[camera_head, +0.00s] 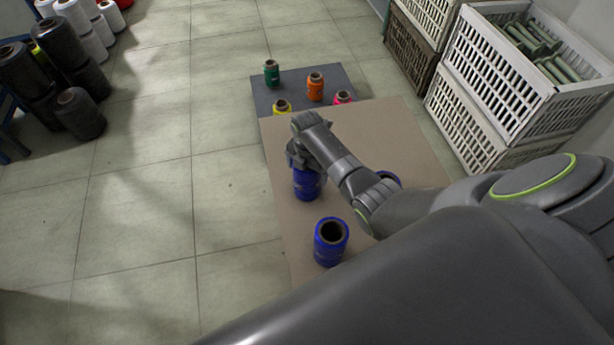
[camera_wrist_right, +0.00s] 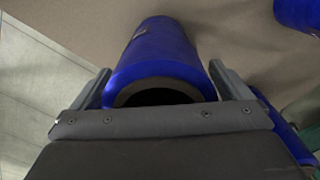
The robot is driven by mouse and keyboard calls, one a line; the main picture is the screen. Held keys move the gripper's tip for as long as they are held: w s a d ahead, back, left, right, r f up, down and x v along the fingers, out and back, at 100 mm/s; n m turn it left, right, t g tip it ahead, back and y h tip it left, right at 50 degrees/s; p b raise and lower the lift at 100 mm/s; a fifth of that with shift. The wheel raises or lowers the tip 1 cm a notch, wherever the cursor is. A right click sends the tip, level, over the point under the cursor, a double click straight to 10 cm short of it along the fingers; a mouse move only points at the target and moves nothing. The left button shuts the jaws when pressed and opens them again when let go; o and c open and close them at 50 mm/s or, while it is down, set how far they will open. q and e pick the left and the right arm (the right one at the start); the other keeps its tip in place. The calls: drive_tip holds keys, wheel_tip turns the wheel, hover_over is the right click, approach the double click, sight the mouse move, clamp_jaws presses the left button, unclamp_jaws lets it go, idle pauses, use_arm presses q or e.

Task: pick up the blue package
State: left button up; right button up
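Three blue packages, spools with dark hollow cores, stand on the tan board (camera_head: 400,140). One blue package (camera_head: 307,185) is directly below my right gripper (camera_head: 303,160), which hides its top. In the right wrist view this blue package (camera_wrist_right: 160,58) lies between the two fingers of my right gripper (camera_wrist_right: 160,80), its hollow end towards the camera. The fingers are close to its sides; whether they press on it I cannot tell. A second blue package (camera_head: 330,243) stands upright nearer the front. A third (camera_head: 388,178) is mostly hidden behind my right arm. My left gripper is not in view.
Green (camera_head: 271,72), orange (camera_head: 315,87), yellow (camera_head: 282,107) and pink (camera_head: 342,97) spools stand on or by the dark grey board (camera_head: 262,95). White crates (camera_head: 480,90) are at the right. Black cones (camera_head: 80,113) stand at the far left.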

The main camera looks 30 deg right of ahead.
drive_tip(key=c, duration=1)
drive_tip(key=shift+c, duration=0.2)
